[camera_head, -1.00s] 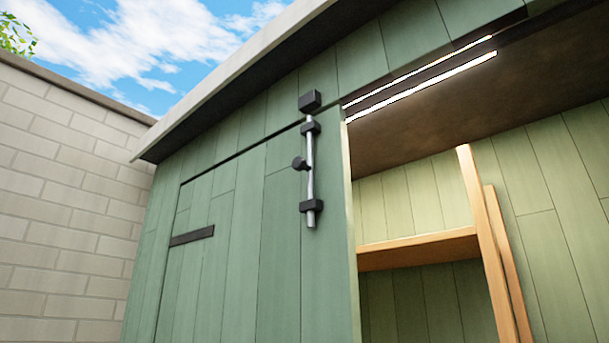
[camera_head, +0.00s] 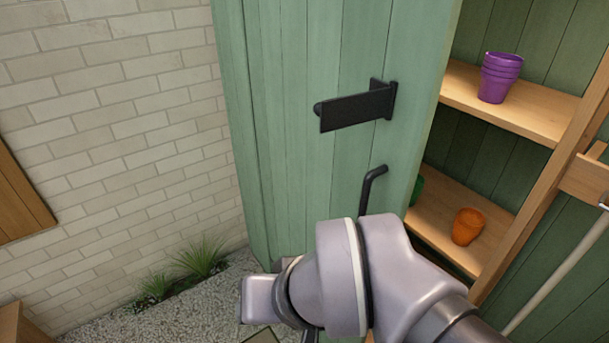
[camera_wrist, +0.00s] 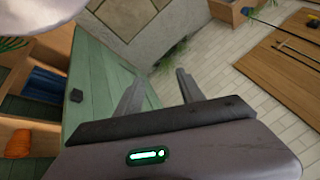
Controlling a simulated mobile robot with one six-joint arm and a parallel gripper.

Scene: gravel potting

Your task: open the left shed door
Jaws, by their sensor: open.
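The left shed door (camera_head: 290,120) is a green plank panel in the head view, beside the open shelf bay. A black flat plate on a bracket (camera_head: 357,106) juts from it, and a bent black handle (camera_head: 371,185) shows below. My arm covers the door's lower part and the handle's lower end. In the wrist view my gripper (camera_wrist: 158,88) is open, with its two fingers apart and nothing between them. My fingertips are hidden in the head view.
The shelves hold purple pots (camera_head: 499,77) and an orange pot (camera_head: 467,226). A pale brick wall (camera_head: 120,110) stands left, with grass tufts (camera_head: 199,260) and gravel (camera_head: 150,312) at its foot. A wooden post (camera_head: 560,160) borders the shelves' right side.

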